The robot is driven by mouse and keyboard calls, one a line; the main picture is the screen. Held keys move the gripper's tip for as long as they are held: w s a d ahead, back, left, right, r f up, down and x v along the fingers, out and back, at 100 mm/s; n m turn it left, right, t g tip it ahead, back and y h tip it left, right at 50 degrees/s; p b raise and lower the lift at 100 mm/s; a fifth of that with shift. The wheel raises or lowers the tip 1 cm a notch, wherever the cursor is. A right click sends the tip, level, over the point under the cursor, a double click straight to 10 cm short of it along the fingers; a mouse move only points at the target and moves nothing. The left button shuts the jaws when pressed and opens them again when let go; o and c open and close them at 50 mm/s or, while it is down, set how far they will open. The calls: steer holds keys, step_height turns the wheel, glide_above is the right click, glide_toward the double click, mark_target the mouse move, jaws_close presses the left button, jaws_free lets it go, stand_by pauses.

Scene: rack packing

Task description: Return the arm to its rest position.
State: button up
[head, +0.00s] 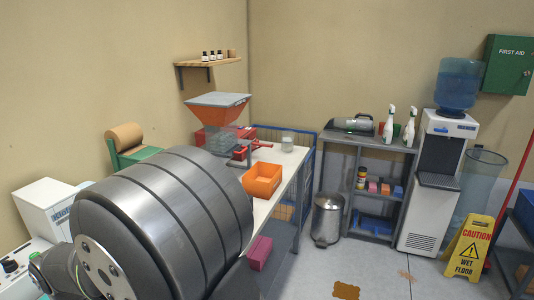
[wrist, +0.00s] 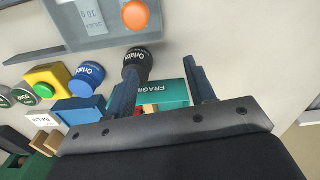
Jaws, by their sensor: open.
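My gripper (wrist: 162,62) shows in the wrist view with its two dark blue fingers spread apart. No object is held between the fingers. A teal box marked FRAGILE (wrist: 174,92) shows behind and between the fingers. A black round-topped jar (wrist: 138,62) shows by the left fingertip; I cannot tell how far the fingers are from it. The head view does not show my gripper; a large grey ribbed part of my arm fills its lower left and hides part of the bench.
In the wrist view, a blue-topped jar (wrist: 87,77), a yellow block with a green button (wrist: 46,80) and a grey tray (wrist: 60,40) with an orange round thing (wrist: 136,15) lie left. In the head view, an orange bin (head: 262,181) stands on the white bench (head: 285,160). A wet-floor sign (head: 468,249) stands right.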

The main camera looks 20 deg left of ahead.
steer(key=shift+o, duration=0.2)
steer(key=o, duration=1.1)
steer(key=shift+c, duration=0.2)
steer(key=w+a+r+m+y, duration=0.1)
steer(key=w+a+r+y, duration=0.15)
steer(key=a+r, duration=0.5)
steer(key=w+a+r+y, duration=0.2)
steer(key=w+a+r, duration=0.2)
steer(key=a+r, duration=0.3)
steer(key=x, duration=0.8)
steer(key=shift+s+f, duration=0.2)
steer(key=shift+f, duration=0.2)
steer(key=shift+d, duration=0.15)
steer(key=v, duration=1)
